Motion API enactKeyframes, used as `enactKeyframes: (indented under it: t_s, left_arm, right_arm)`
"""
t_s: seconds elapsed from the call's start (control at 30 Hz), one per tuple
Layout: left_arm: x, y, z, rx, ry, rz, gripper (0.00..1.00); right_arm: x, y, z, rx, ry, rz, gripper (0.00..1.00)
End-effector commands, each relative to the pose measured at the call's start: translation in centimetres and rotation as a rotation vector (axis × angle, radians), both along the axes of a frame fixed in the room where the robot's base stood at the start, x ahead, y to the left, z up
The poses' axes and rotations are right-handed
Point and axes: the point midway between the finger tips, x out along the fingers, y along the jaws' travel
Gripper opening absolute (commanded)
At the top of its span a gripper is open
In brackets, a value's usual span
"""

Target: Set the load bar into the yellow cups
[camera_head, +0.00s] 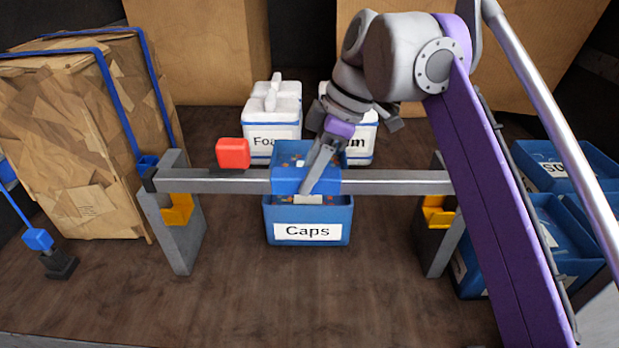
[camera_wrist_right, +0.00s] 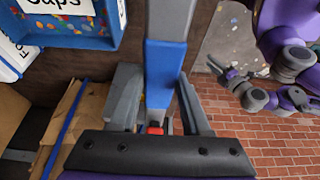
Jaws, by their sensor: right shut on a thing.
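The load bar (camera_head: 390,183) is a long grey beam with a blue middle sleeve (camera_head: 291,183) and a red block (camera_head: 232,152) left of the sleeve. My right gripper (camera_head: 318,178) is shut on the blue sleeve from above. The right wrist view shows the sleeve (camera_wrist_right: 165,75) between its fingers. The bar looks roughly level, its ends overlapping the tops of two grey posts. The left yellow cup (camera_head: 177,212) and right yellow cup (camera_head: 438,215) show lower than the bar, with a visible gap. My left gripper (camera_wrist_right: 222,68) seems to show small in that view, jaws unclear.
A blue "Caps" bin (camera_head: 307,238) stands below the bar between the posts. Two white bins (camera_head: 270,128) stand behind. A strapped cardboard load (camera_head: 75,130) is at left, beside the left post (camera_head: 185,245). Blue bins (camera_head: 560,165) are at right. The front floor is clear.

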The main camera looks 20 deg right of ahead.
Motion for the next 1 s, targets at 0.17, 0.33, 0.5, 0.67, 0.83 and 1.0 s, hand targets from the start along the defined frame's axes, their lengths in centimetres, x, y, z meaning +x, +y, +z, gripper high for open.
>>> enactKeyframes:
  t_s: [0.17, 0.33, 0.5, 0.67, 0.83, 1.0]
  left_arm:
    - [0.2, 0.0, 0.4, 0.0, -0.003, 0.0, 0.4]
    - [0.3, 0.0, 0.7, 0.0, -0.006, 0.0, 0.4]
    - [0.1, 0.0, 0.2, 0.0, -0.001, 0.0, 0.4]
    - [-0.3, 0.0, -0.7, 0.0, 0.006, 0.0, 0.4]
    - [-0.6, 0.0, -1.5, 0.0, 0.011, 0.0, 0.4]
    - [-0.8, 0.0, -2.0, 0.0, 0.014, 0.0, 0.4]
  right_arm:
    - [1.5, -0.4, 0.2, 0.002, -0.001, -0.001, 0.0]
    - [2.8, -0.8, 0.2, 0.002, -0.001, -0.001, 0.0]
    - [3.4, -1.0, -0.9, 0.002, 0.002, 0.0, 0.0]
    - [3.4, -1.0, -2.3, 0.002, 0.002, 0.0, 0.0]
    - [3.4, -1.0, -3.6, 0.001, 0.001, -0.001, 0.0]
    - [3.4, -1.0, -4.4, 0.002, 0.0, 0.0, 0.0]
